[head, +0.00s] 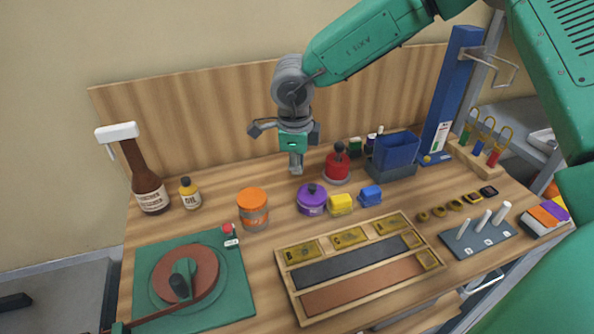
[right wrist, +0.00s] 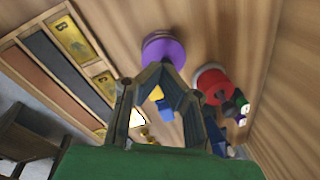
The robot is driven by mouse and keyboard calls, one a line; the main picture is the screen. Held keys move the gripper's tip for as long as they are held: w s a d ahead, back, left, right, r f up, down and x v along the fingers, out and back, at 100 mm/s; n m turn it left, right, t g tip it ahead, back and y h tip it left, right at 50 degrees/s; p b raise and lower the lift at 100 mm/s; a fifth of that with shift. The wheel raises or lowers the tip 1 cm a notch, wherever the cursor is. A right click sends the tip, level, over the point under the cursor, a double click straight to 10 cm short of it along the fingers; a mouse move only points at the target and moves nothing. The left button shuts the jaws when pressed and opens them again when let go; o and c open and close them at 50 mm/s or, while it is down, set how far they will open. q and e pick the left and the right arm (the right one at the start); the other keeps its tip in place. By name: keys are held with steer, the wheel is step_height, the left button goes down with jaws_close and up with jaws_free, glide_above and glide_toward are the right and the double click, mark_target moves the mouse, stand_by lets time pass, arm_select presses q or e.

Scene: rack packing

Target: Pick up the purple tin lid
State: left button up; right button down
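The purple tin (head: 311,204) stands on the wooden bench near the middle, with a purple lid and a dark knob on top. It also shows in the right wrist view (right wrist: 162,52), just beyond the fingertips. My right gripper (head: 296,168) hangs fingers down, behind and slightly left of the tin in the head view. In the right wrist view its fingertips (right wrist: 161,68) come together with nothing visible between them. They overlap the tin's near edge in the picture; I cannot tell the exact gap. The lid appears to be on the tin. My left gripper is not in view.
A red tin (head: 337,168) stands behind right of the purple tin. A yellow block (head: 340,205) and a blue block (head: 370,195) sit close on its right. An orange-lidded can (head: 253,212) stands left. A wooden tray (head: 283,256) lies in front.

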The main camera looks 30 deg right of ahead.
steer(key=shift+c, duration=2.3)
jaws_free()
steer(key=shift+a+r, duration=0.15)
steer(key=shift+a, duration=0.25)
